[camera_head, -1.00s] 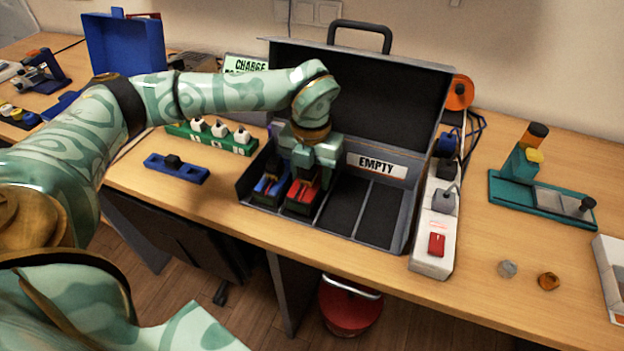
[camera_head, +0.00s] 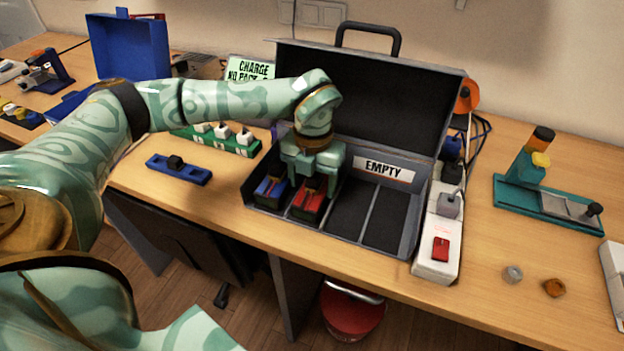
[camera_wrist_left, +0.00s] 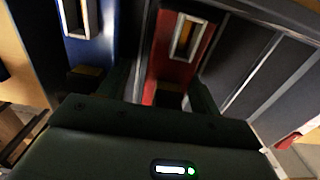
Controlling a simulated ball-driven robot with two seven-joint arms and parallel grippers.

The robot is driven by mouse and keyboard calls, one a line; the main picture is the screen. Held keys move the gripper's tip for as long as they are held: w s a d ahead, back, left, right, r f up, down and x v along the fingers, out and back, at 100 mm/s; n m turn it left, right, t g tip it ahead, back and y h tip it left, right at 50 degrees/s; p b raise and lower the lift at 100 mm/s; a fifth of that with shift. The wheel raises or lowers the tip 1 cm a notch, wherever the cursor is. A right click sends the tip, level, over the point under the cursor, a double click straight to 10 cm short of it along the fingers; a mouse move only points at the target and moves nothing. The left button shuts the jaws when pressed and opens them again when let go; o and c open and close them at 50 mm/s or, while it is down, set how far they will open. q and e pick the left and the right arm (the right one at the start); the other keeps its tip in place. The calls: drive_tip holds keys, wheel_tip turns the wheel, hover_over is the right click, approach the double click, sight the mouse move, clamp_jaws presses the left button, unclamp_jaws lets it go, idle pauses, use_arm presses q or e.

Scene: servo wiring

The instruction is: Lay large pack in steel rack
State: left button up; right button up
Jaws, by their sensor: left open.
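The steel rack (camera_head: 408,240) is an open dark grey case with its lid up, divided into long bays. A red-topped pack (camera_head: 307,203) and a blue-topped pack (camera_head: 268,189) lie side by side in its left bays. I cannot tell from their looks which is the large pack. My left gripper (camera_head: 312,180) is open above the back of the red pack. In the left wrist view the red pack (camera_wrist_left: 175,62) lies between the finger tips, and the blue pack (camera_wrist_left: 88,45) lies to the left. Contact cannot be told. My right gripper is out of view.
The two right bays by the EMPTY label (camera_head: 384,171) are bare. A white power strip (camera_head: 437,258) stands against the rack's right side. A green block with white knobs (camera_head: 235,145) and a blue holder (camera_head: 178,170) lie left. A teal stand (camera_head: 548,205) is right.

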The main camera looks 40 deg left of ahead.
use_arm(q)
wheel_tip(320, 180, up, 8)
drive_tip(key=shift+d+f+p, duration=0.15)
drive_tip(key=shift+p, duration=1)
idle(0.3)
